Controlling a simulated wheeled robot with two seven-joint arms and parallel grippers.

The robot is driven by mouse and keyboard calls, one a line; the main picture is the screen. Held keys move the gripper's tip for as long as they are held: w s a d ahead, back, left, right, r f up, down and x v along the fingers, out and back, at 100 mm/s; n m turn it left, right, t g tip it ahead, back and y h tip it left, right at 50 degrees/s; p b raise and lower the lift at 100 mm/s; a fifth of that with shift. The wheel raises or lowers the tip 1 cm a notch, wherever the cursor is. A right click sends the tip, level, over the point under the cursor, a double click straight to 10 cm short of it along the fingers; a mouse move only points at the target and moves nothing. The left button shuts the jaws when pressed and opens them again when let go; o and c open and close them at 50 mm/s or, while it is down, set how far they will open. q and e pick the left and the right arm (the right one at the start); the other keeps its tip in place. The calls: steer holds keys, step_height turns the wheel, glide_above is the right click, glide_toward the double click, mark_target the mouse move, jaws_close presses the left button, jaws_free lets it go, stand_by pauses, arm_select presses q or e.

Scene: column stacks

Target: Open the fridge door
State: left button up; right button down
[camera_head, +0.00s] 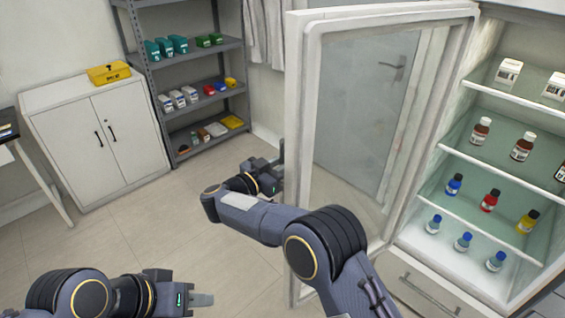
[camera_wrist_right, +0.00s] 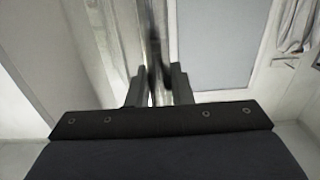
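The fridge door (camera_head: 300,120) stands wide open in the head view, its inner side facing me. The fridge interior (camera_head: 440,225) is exposed on the right. My right arm reaches across the door's free edge, and my right gripper (camera_head: 277,165) is at its outer side. In the right wrist view, a vertical bar, apparently the door handle (camera_wrist_right: 153,40), runs between the two fingers of my right gripper (camera_wrist_right: 158,92), which sit close on both sides of it. My left gripper (camera_head: 200,299) is low in the head view, away from the door, with nothing visible in it; its finger gap cannot be made out.
Fridge shelves hold several bottles (camera_head: 481,130) and white boxes (camera_head: 509,72). A closed drawer (camera_head: 425,293) is below. A white cabinet (camera_head: 95,140) with a yellow box (camera_head: 109,72) and a grey shelf rack (camera_head: 190,58) stand at the back left. The floor (camera_head: 150,230) between is clear.

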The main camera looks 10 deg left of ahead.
steer(key=c, duration=1.6)
jaws_free()
steer(key=shift+w+d+r, duration=0.1)
steer(key=shift+d+r, duration=0.05)
steer(key=shift+d, duration=0.05)
steer(key=shift+o, duration=1.3)
steer(key=b+v, duration=0.2)
steer(key=v, duration=0.6)
